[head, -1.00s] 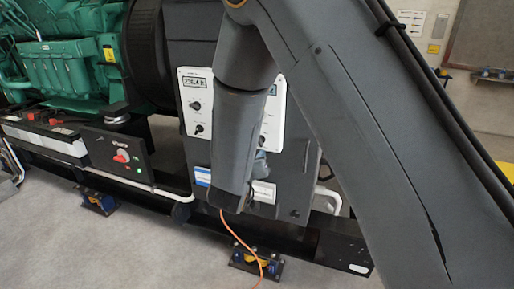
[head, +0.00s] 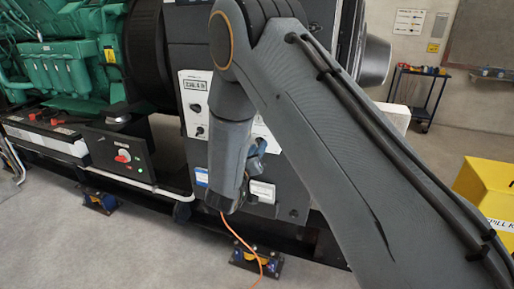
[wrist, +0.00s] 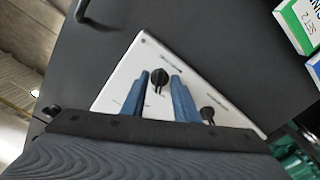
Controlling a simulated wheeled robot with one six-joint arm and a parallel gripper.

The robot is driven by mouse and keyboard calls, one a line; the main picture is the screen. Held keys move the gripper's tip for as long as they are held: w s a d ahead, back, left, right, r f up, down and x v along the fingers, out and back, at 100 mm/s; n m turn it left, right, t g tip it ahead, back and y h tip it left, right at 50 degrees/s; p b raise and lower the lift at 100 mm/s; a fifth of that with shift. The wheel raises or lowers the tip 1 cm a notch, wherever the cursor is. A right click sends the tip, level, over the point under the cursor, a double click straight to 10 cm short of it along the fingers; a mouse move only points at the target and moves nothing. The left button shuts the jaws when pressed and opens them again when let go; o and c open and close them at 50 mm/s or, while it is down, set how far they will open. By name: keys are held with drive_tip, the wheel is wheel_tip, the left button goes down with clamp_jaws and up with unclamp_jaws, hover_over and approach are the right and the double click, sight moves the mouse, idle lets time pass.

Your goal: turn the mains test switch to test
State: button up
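A white control panel (wrist: 128,83) on the dark genset housing fills the middle of the wrist view, tilted. It carries a black rotary knob (wrist: 159,78) and another dark knob (wrist: 208,113) to its right; the labels are too small to read, so I cannot tell which is the mains test switch. My gripper (wrist: 162,76) is open, its two blue fingers on either side of the first knob in the picture; contact cannot be told. In the head view a white panel (head: 186,118) with a display and knobs shows left of my arm, which hides part of the panel area.
A black box with a red switch (head: 122,156) sits low on the genset frame at left. An orange cable (head: 240,240) hangs to the floor. A yellow bin (head: 488,185) and a trolley (head: 420,95) stand at right.

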clamp_jaws()
drive_tip(key=shift+w, duration=0.1)
idle(0.3)
drive_tip(key=shift+a+m+b, duration=0.2)
drive_tip(key=shift+m+b, duration=3.5)
drive_tip(key=shift+m, duration=2.4)
unclamp_jaws()
